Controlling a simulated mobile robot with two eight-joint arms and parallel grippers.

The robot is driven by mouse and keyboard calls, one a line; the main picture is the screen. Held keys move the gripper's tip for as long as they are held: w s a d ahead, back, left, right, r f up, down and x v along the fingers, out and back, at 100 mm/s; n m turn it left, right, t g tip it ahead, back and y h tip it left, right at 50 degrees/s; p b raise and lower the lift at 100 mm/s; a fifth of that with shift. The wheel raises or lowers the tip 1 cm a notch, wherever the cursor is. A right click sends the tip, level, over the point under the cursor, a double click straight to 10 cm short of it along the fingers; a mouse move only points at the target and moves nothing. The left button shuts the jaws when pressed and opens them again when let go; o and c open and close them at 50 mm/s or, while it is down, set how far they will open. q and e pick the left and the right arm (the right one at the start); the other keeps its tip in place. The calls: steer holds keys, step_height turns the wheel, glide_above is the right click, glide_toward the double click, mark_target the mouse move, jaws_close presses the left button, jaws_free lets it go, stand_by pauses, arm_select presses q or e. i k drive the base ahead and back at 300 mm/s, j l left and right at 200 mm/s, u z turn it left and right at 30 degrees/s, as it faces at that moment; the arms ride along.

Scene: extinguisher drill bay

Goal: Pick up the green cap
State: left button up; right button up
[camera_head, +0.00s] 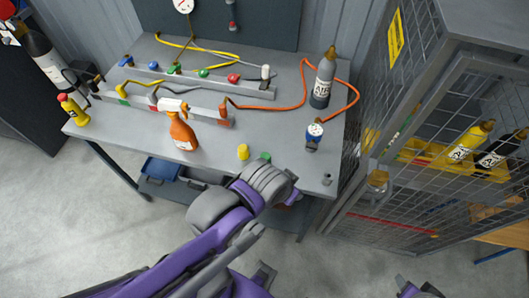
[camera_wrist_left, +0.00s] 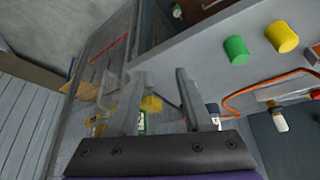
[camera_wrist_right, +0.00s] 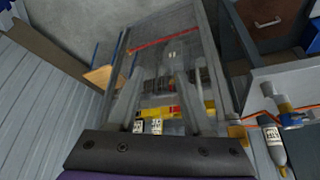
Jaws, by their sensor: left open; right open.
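The green cap (camera_head: 265,157) stands on the grey workbench near its front edge, partly hidden behind my left arm in the head view. It also shows in the left wrist view (camera_wrist_left: 236,50), right of the fingers, beside a yellow cap (camera_wrist_left: 282,36). My left gripper (camera_wrist_left: 160,80) is open with nothing between its fingers and apart from the green cap. My right gripper (camera_wrist_right: 158,75) is open and empty, well away from the bench top, facing the wire cage.
A wire-mesh cage (camera_head: 450,95) closes off the right.

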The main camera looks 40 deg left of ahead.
mark_target(266, 155)
steer(key=u, duration=0.5)
steer(key=j+u, duration=0.15)
steer(key=u, duration=0.35)
steer(key=i+u, duration=0.1)
steer(key=u, duration=0.35)
